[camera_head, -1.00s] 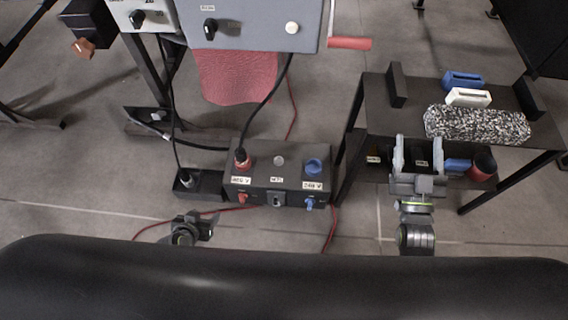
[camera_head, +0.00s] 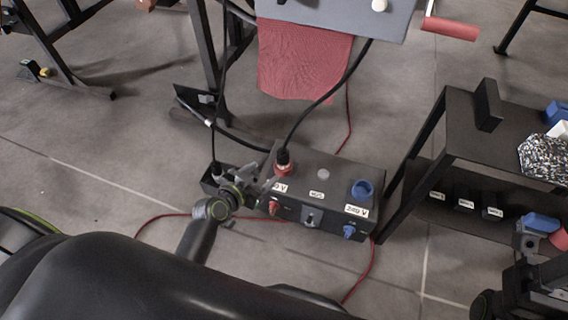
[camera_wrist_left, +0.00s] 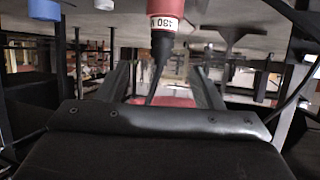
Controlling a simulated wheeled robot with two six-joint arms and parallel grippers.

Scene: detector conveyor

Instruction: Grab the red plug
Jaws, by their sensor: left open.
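The red plug (camera_head: 283,166) stands upright on the left part of the dark power box (camera_head: 320,180), with a black cable rising from it. My left gripper (camera_head: 262,184) is open at the left end of the box, close to the plug. In the left wrist view the labelled red plug (camera_wrist_left: 165,12) shows at the top, between the lines of my two open fingers (camera_wrist_left: 160,85); I cannot tell whether they touch it. My right gripper (camera_head: 530,232) is at the lower right edge by the shelf, its fingers not clear.
A blue socket (camera_head: 362,189) is on the right of the box. A dark shelf table (camera_head: 455,145) stands to the right. A grey panel (camera_head: 335,15) with a red cloth (camera_head: 303,62) hangs behind. Cables cross the space above the box.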

